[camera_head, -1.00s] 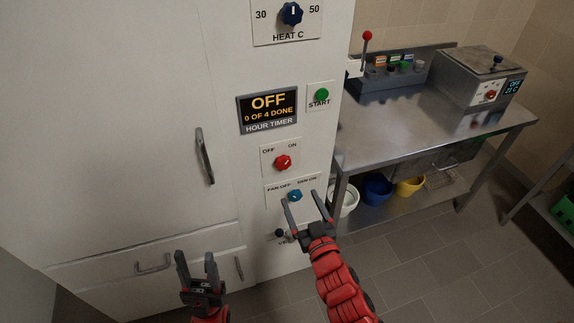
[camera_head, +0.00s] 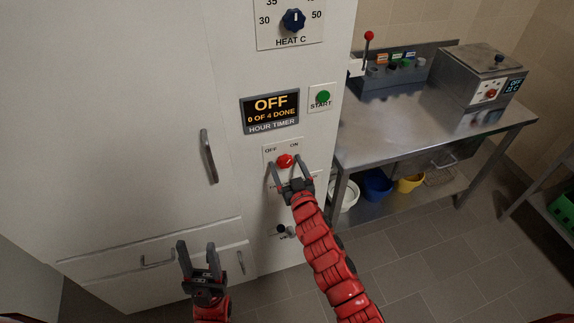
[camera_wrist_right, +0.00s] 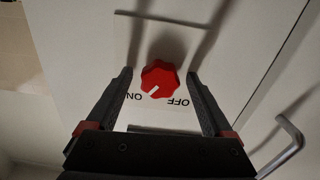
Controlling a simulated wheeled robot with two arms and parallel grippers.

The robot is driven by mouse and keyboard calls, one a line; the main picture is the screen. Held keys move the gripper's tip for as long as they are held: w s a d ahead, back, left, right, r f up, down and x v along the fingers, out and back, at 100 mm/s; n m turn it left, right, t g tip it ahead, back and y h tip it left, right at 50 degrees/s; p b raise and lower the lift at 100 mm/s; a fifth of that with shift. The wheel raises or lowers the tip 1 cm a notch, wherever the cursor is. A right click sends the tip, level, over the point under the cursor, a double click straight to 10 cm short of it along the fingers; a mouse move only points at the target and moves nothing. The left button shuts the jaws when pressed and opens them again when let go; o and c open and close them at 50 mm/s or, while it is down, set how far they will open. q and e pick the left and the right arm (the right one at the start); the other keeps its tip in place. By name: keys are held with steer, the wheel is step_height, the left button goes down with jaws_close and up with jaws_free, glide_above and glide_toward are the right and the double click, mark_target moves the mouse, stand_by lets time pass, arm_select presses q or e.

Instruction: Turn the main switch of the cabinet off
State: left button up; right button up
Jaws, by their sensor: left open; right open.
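The main switch is a red knob (camera_head: 285,161) on the white cabinet front (camera_head: 240,60), below the hour timer, with OFF and ON printed above it. In the right wrist view the red knob (camera_wrist_right: 160,78) shows a white pointer line towards ON. My right gripper (camera_head: 285,164) is open, with one finger on each side of the knob; gaps show between fingers and knob in the wrist view. My left gripper (camera_head: 197,246) is open and empty, low in front of the cabinet drawers.
The hour timer (camera_head: 270,111) reads OFF, 0 OF 4 DONE. A green START button (camera_head: 322,97) and the heat knob (camera_head: 293,20) are above. The fan knob is hidden behind my right gripper. A door handle (camera_head: 209,156) is at left, a steel table (camera_head: 440,120) at right.

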jaws_close()
stand_by(0.3)
steer(key=shift+f, duration=0.1)
steer(key=n+b, duration=0.2)
steer(key=n, duration=0.1)
steer(key=shift+f, duration=0.15)
steer(key=n+b, duration=0.1)
steer(key=n, duration=0.2)
steer(key=shift+n+b, duration=0.3)
steer(key=shift+b, duration=0.05)
steer(key=n+b, duration=0.1)
steer(key=n, duration=0.2)
steer(key=shift+d+r+n+b, duration=0.15)
steer(key=shift+n+b, duration=0.15)
steer(key=shift+n, duration=0.75)
steer(key=shift+a+r+n+b, duration=0.1)
steer(key=shift+n+b, duration=0.15)
steer(key=shift+n, duration=0.8)
steer(key=shift+d, duration=0.1)
